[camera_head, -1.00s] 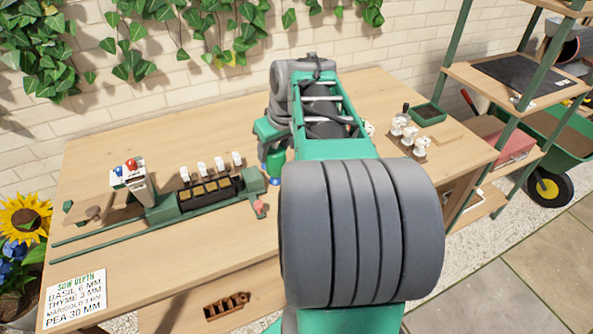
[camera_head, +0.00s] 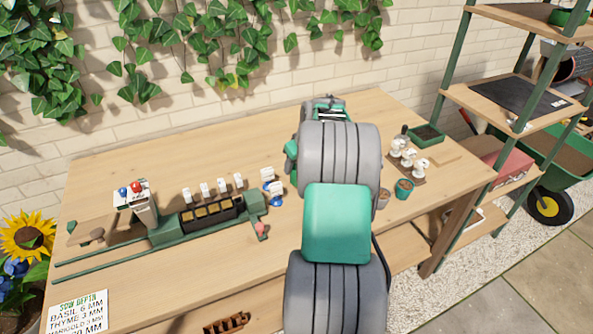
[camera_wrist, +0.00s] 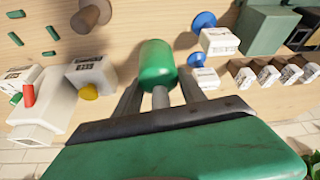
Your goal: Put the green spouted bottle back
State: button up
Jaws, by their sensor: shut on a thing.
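The green spouted bottle (camera_wrist: 158,65) shows in the wrist view, with its rounded green body away from me and a narrow grey neck towards me. My gripper (camera_wrist: 160,98) is shut on it at the neck end, with a dark finger on each side. The tabletop lies behind the bottle, and I cannot tell whether the bottle touches it. In the head view my arm hides the bottle and the fingers.
The wooden bench (camera_head: 170,170) holds a green rail device with white tags (camera_head: 210,205) at left. Two blue-and-white pieces (camera_head: 272,186) stand beside it. Small pots (camera_head: 404,188), a block of white pieces (camera_head: 408,160) and a green tray (camera_head: 427,134) stand at right.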

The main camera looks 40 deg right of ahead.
jog(key=shift+f, duration=1.55)
jog(key=shift+f, duration=0.2)
jog(key=o, duration=1.3)
jog(key=shift+o, duration=0.2)
jog(key=shift+r, duration=0.1)
